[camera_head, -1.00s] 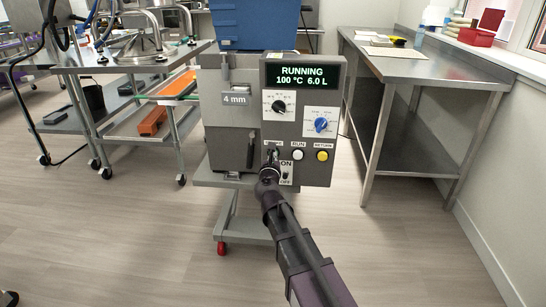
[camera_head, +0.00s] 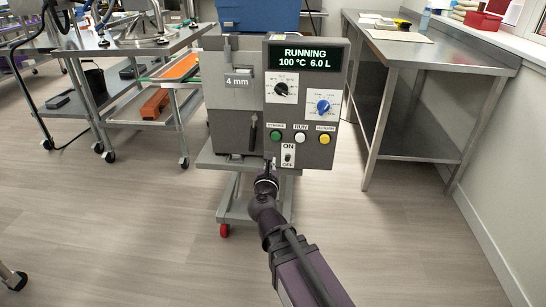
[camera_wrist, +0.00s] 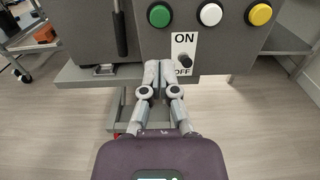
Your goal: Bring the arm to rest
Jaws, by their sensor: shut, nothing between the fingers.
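My gripper (camera_wrist: 158,72) is shut and empty in the wrist view, its fingertips together just left of the ON/OFF switch (camera_wrist: 186,62). Whether the tips touch the panel cannot be told. The depositor's display (camera_head: 305,59) reads RUNNING, 100 °C, 6.0 L. The green button (camera_head: 276,135), white button (camera_head: 300,137) and yellow button (camera_head: 324,139) are in full view. They also show along the top of the wrist view.
The depositor stands on a grey wheeled cart (camera_head: 228,205). A steel table (camera_head: 440,55) stands to the right along the wall. A steel cart (camera_head: 125,55) with an orange block (camera_head: 154,103) below stands at the left. The floor in front is clear.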

